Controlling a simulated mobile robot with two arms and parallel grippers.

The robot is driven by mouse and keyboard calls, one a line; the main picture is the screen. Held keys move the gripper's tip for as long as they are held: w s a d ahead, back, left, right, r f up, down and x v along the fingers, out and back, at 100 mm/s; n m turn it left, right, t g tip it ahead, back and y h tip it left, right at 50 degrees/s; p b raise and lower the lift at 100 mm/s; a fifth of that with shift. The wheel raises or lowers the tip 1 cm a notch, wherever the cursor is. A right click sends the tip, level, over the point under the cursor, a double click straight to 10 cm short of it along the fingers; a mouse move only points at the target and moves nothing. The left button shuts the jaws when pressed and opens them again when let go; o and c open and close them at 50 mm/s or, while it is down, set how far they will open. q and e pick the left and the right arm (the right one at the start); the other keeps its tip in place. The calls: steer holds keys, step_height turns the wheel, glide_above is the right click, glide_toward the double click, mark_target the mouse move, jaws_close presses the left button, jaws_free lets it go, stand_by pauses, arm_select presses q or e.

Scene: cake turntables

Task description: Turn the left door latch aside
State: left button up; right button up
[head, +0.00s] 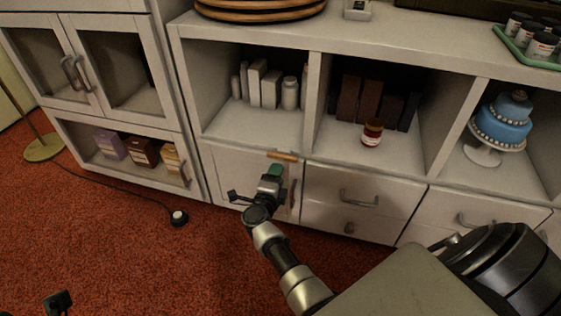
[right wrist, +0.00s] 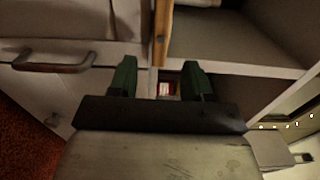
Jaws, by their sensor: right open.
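The latch (head: 283,156) is a small wooden bar. In the head view it lies roughly level across the top edge of the white door (head: 232,172) at the lower left of the shelf unit. My right gripper (head: 275,170) is just below and in front of it, with green fingertips. In the right wrist view the latch (right wrist: 160,35) shows beyond the gap between the open fingers (right wrist: 160,78), apart from both as far as I can tell. The gripper holds nothing. The door looks closed; my gripper hides part of it. My left gripper's fingers do not show.
Drawers with metal handles (head: 358,197) are right of the door. A cable with a round switch (head: 179,217) lies on the red carpet.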

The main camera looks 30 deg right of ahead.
steer(key=shift+p+v, duration=0.45)
steer(key=shift+v, duration=1.85)
